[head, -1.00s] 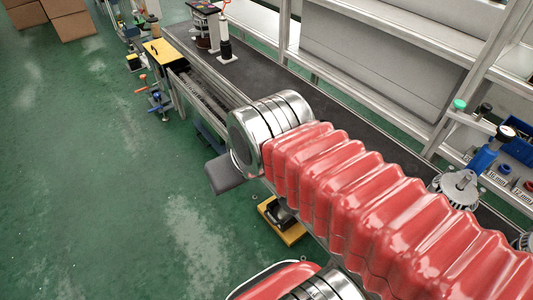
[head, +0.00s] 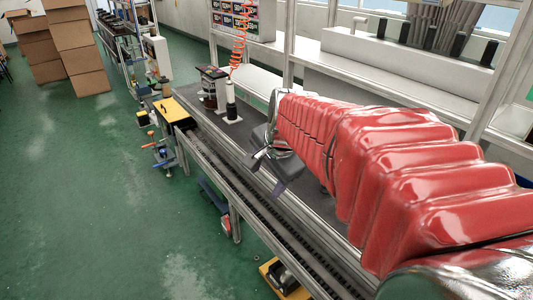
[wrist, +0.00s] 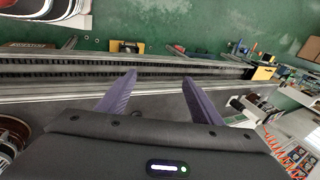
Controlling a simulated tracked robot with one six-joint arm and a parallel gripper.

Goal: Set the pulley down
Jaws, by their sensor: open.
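My gripper (head: 266,172) is open over the near side of the dark bench top (head: 190,98), close to the conveyor rail. In the wrist view my gripper (wrist: 160,76) shows two purple-grey fingers spread apart with nothing between them. I cannot make out the pulley in either view. A round metal part with copper-coloured windings (wrist: 12,134) is partly in view at the left edge of the wrist view. My red-sleeved arm hides much of the bench on the right in the head view.
A conveyor track (head: 250,205) runs along the bench's near edge. A dark-and-copper assembly (head: 212,90) and a white-based post (head: 231,100) stand on the bench beyond my gripper. A yellow-topped stand (head: 170,109) is at the bench's far end. Green floor lies open to the left.

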